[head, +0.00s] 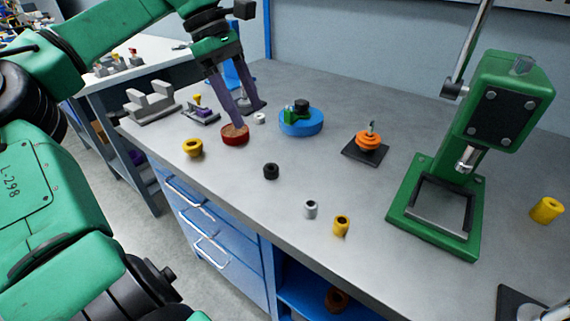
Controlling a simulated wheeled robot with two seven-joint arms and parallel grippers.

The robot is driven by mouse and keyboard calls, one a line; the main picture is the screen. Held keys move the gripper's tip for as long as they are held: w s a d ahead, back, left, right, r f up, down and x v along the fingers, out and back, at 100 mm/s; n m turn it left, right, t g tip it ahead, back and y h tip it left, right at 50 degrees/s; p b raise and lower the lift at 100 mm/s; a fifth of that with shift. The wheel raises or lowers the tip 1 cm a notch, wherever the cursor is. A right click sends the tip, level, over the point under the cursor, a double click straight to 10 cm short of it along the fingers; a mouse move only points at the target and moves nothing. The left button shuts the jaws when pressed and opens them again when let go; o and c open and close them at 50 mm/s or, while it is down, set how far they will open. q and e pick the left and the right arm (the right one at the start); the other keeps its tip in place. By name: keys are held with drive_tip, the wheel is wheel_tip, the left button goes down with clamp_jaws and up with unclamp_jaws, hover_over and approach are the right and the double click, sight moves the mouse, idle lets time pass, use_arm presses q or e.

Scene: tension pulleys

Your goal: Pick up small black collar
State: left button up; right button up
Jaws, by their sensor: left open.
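The small black collar (271,171) stands on the grey workbench (330,180), near its front edge and about the middle of the picture. My left gripper (248,117) reaches in from the upper left with its two long fingers pointing down and apart. It is open, and its fingertips are above and left of the black collar in the picture, close to a red round part (235,134). I see nothing held between the fingers. My right gripper is not in view.
Yellow collars (193,147) (341,226) and a silver collar (310,209) stand around the black one. Behind are a blue disc (301,123) and an orange pulley stack (370,143). A green press (436,208) stands right. The bench around the black collar is clear.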

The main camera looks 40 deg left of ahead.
use_arm(q)
drive_tip(key=b, duration=0.1)
hover_over(267, 167)
drive_tip(key=a, duration=0.2)
drive_tip(key=f, duration=0.6)
drive_tip(key=shift+s, duration=0.35)
drive_tip(key=x, duration=0.5)
drive_tip(key=shift+d+f+b, duration=0.1)
drive_tip(key=shift+f+b, duration=0.1)
drive_tip(key=shift+b, duration=0.1)
drive_tip(key=shift+w+d+f, duration=0.15)
drive_tip(key=shift+w+f, duration=0.05)
drive_tip(key=shift+f, duration=0.25)
clamp_jaws()
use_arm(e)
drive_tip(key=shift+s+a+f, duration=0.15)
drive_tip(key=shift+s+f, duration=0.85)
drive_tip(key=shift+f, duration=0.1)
